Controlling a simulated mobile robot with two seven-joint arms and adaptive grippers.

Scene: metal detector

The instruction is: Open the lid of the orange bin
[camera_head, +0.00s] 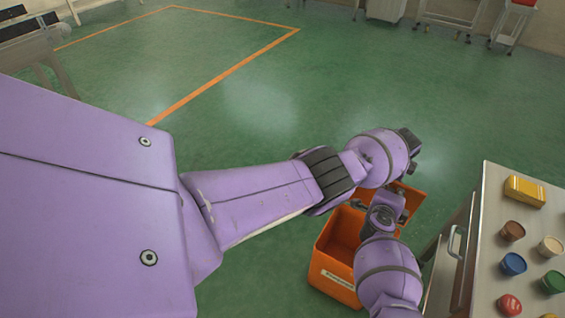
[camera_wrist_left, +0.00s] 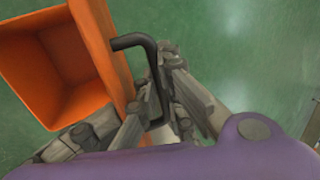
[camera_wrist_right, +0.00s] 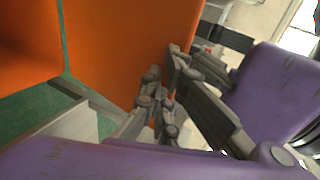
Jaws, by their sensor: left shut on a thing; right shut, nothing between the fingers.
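The orange bin (camera_head: 338,270) stands on the green floor with its inside showing. Its orange lid (camera_head: 411,202) is raised at the far right side, partly hidden by my grippers and arms. In the left wrist view, my left gripper (camera_wrist_left: 158,85) is shut on the black handle (camera_wrist_left: 133,41) beside the open orange bin (camera_wrist_left: 85,45). In the head view the left fingers are hidden behind my own wrist. My right gripper (camera_head: 388,203) is shut and empty by the lid. In the right wrist view its fingers (camera_wrist_right: 168,80) are close against a broad orange panel (camera_wrist_right: 125,40).
My left arm crosses above the bin. Open green floor lies beyond, marked with orange lines.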

